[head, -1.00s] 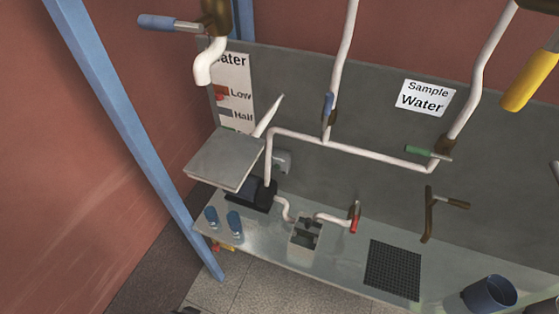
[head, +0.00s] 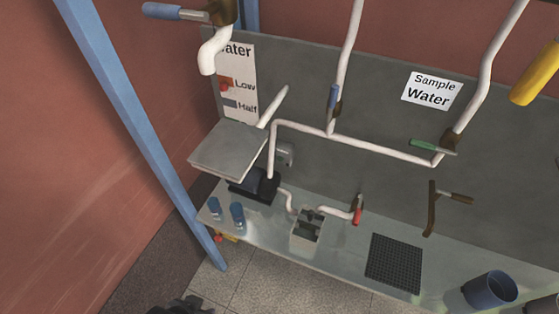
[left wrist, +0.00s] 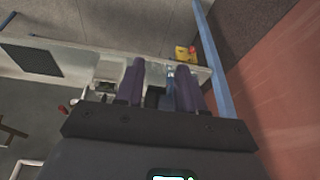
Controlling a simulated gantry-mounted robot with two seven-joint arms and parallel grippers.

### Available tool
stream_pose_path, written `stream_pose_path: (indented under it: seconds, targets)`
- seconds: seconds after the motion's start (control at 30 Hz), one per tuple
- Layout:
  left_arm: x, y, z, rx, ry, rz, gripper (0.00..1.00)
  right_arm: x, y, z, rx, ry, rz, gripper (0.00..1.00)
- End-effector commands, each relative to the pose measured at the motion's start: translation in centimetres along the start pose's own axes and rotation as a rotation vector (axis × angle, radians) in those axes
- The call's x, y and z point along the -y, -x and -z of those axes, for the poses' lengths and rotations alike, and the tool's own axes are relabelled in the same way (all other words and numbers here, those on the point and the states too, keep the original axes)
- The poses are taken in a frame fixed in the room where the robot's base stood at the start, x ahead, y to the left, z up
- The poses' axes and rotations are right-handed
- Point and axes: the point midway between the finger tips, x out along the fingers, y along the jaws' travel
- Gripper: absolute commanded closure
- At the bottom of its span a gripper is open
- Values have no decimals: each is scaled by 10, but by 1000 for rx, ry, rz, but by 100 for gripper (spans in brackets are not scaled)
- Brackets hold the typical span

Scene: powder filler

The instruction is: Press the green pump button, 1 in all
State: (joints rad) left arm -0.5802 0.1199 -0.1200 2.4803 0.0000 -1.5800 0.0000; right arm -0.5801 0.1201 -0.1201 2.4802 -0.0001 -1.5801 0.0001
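A small yellow box (head: 230,238) with a red part (head: 218,238) sits under the front edge of the bench at its left end, beside the blue post. The yellow box also shows in the left wrist view (left wrist: 186,53), past my fingers. I cannot make out a green button on it. My left gripper (left wrist: 161,78) shows in the left wrist view with its two purple fingers apart and nothing held between them. It is short of the yellow box. A dark part, likely of my left arm, shows at the bottom edge of the head view. My right gripper is not in view.
The blue post (head: 150,140) stands close left of the yellow box. The bench (head: 335,250) carries two blue cylinders (head: 237,216), a dark pump-like unit (head: 255,184), a black grid (head: 394,262) and a blue bucket (head: 489,290). White pipes rise behind. The floor in front is clear.

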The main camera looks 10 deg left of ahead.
Motion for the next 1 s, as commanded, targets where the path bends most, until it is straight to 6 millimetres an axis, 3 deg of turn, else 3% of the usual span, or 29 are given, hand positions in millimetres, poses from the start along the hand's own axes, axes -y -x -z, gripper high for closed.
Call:
stream_pose_path:
  seconds: [0.03, 0.23, 1.0]
  targets:
    - [0, 0, 0, 0, 0, 0, 70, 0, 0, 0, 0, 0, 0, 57]
    - [0, 0, 0, 0, 0, 0, 100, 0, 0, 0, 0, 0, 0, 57]
    - [0, 0, 0, 0, 0, 0, 100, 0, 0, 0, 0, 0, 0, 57]
